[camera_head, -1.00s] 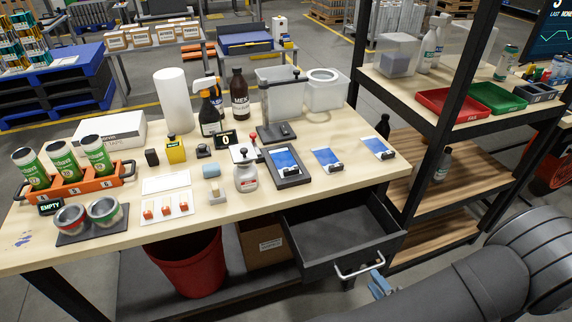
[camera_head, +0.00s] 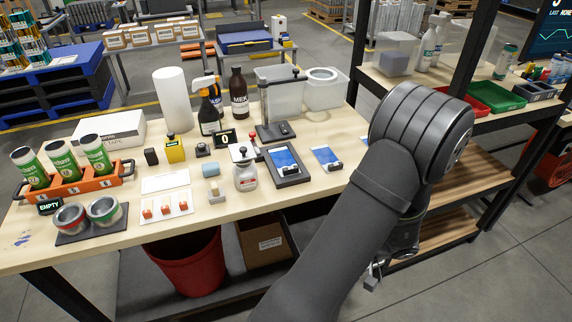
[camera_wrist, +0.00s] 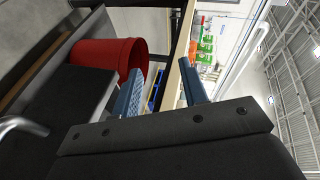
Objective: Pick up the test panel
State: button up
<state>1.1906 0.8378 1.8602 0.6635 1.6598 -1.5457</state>
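Flat blue-and-white panels with black clips lie on the table, and I cannot tell which is the test panel. One panel (camera_head: 284,158) lies on a dark tray (camera_head: 292,179). Another panel (camera_head: 325,156) lies on bare wood to its right. No panel can be made out clearly in the wrist view.
The drawer with its handle (camera_wrist: 20,126) shows at left in the wrist view; my arm covers it in the head view. A red bin (camera_head: 190,262) stands under the table. A white bottle (camera_head: 245,172) stands left of the tray. Shelving (camera_head: 470,172) stands at right.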

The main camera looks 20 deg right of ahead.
jog(key=w+r+n+g+h, duration=0.2)
jog(key=w+n+g+h, duration=0.4)
jog(key=n+g, duration=0.2)
jog(key=n+t+h, duration=0.3)
jog(key=n+h, duration=0.8)
jog(key=h, duration=0.2)
send_near(290, 168)
jog(key=x, duration=0.3)
jog(key=shift+s+d+f, duration=0.15)
jog(key=shift+s+d, duration=0.05)
jog(key=shift+s, duration=0.05)
jog(key=x, duration=0.5)
jog(key=shift+w+f, duration=0.1)
jog(key=shift+w, duration=0.15)
grip_shut()
